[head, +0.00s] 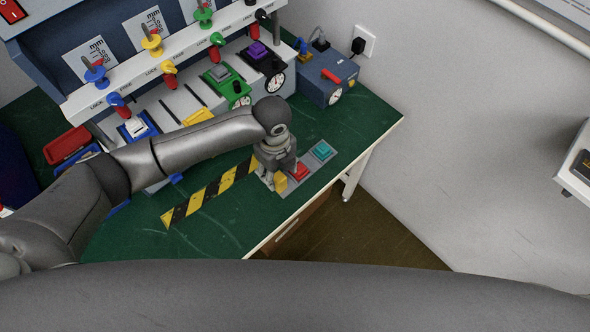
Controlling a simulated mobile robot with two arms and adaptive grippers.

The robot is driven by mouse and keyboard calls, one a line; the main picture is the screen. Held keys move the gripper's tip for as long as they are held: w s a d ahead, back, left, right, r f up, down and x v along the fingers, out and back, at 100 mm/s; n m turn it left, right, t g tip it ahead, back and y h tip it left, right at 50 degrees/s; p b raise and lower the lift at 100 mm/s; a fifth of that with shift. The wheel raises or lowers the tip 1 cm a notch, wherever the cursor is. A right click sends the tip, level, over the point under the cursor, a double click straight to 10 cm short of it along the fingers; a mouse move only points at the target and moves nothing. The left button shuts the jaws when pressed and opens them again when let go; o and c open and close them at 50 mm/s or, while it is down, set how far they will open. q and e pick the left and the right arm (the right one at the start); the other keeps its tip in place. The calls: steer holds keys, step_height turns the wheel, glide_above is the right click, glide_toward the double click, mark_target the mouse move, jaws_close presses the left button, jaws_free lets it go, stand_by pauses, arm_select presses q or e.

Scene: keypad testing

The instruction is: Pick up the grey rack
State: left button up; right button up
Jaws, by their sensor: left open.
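No separate grey thing can be named with certainty as the grey rack. The nearest match is the light grey slotted bed (180,104) of the test station, which holds a blue, a yellow, a green and a black-and-purple unit. My left gripper (270,185) points down, open, at the grey button panel near the table's right edge, to the right of and nearer than the bed. It partly hides the panel and a yellow part beside its fingers. I cannot tell whether the fingers touch the panel. My right gripper is not in view.
The panel carries a red button (299,171) and a teal button (322,150). A yellow-black striped strip (208,194) lies on the green table (364,117). A blue box (325,75) with a gauge stands at the back right. A red bin (66,145) is at left.

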mark_target(279, 177)
arm_select(q)
step_height(279, 177, down, 3)
steer(key=shift+s+f+p, duration=0.1)
steer(key=shift+f+p, duration=0.1)
steer(key=shift+p, duration=0.25)
steer(key=shift+f, duration=0.4)
steer(key=shift+c, duration=1)
steer(key=c, duration=0.9)
steer(key=shift+c, duration=0.2)
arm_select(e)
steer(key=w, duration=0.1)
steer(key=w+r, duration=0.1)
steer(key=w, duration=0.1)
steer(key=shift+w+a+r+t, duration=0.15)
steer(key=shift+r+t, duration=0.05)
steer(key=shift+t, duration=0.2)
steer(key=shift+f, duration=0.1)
